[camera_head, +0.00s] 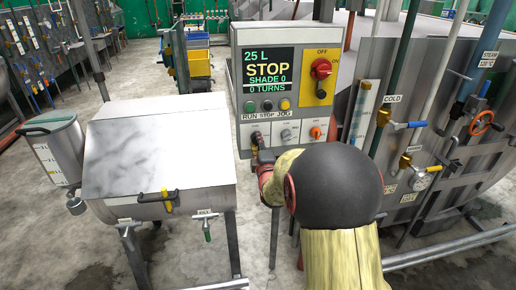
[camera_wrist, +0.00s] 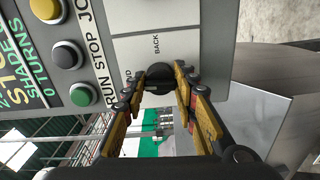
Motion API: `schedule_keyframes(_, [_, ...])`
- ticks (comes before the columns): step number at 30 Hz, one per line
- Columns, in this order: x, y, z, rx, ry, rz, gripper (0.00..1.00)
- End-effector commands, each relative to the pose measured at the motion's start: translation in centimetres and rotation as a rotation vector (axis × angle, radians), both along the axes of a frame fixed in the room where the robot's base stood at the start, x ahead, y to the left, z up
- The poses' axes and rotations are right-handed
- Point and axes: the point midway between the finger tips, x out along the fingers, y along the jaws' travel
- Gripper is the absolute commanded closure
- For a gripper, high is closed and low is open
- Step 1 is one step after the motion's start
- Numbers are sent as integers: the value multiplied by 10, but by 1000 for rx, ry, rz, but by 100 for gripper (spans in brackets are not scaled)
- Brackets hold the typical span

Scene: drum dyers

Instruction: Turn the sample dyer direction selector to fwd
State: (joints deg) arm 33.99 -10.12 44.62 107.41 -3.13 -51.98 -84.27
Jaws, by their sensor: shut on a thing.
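The direction selector is a small black knob (camera_wrist: 158,77) on a pale plate (camera_wrist: 160,42) in the wrist view. BACK is readable beside it, and a second label, ending in D, is partly hidden by a finger. My gripper (camera_wrist: 160,84) is shut on the knob, a fingertip on each side. In the head view my gripper (camera_head: 261,152) reaches the lower left of the box and mostly hides the knob. Its pointing direction is unclear.
Green, black and yellow buttons (camera_head: 267,105) sit above the selector. A middle knob (camera_head: 286,133) and an orange knob (camera_head: 316,132) are to its right, with a red main switch (camera_head: 321,69) higher up. A metal tub (camera_head: 158,150) stands left; the large drum (camera_head: 420,100) stands right.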

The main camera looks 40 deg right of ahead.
Motion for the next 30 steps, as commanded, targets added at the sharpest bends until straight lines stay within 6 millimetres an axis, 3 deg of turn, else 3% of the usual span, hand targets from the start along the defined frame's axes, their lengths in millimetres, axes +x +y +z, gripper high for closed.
schedule_keyframes(22, [0,1,-1,-69,46,1,97])
schedule_keyframes(23, [0,1,-1,-69,46,1,70])
schedule_keyframes(30, [0,0,-1,-69,45,1,56])
